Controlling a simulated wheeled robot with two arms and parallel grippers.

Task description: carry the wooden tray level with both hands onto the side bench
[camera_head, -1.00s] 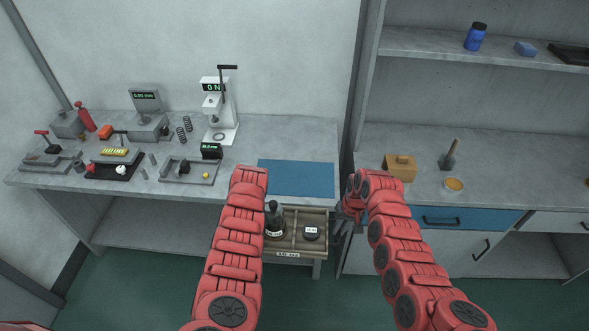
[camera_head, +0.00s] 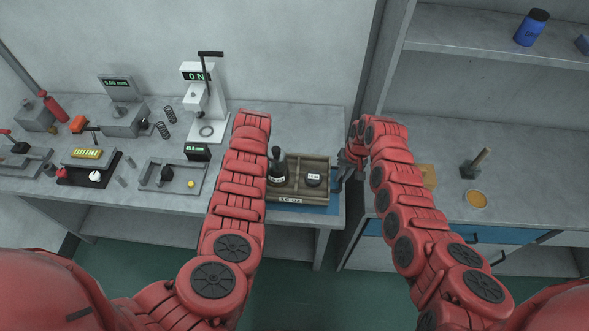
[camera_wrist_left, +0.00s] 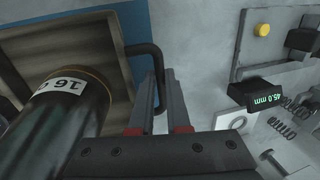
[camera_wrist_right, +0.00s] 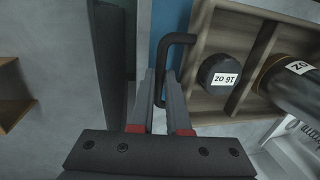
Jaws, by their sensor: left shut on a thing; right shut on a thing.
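The wooden tray (camera_head: 291,199) is over the blue mat (camera_head: 318,209) at the right end of the left bench. It looks about level; I cannot tell whether it touches the mat. It holds a dark bottle (camera_head: 278,168) and a round black jar (camera_head: 313,180), both upright. My right gripper (camera_head: 347,168) is shut on the tray's right black handle (camera_wrist_right: 172,62), seen in the right wrist view. My left gripper (camera_wrist_left: 160,112) is shut on the other black handle (camera_wrist_left: 150,58), seen in the left wrist view; my arm hides it in the head view.
The left bench (camera_head: 225,170) bears a press (camera_head: 206,105) and a fixture with a small gauge (camera_head: 197,152) left of the tray. At right, another counter (camera_head: 520,190) carries a wooden block (camera_head: 429,176), a pestle-like tool (camera_head: 476,165) and a yellow dish (camera_head: 476,199).

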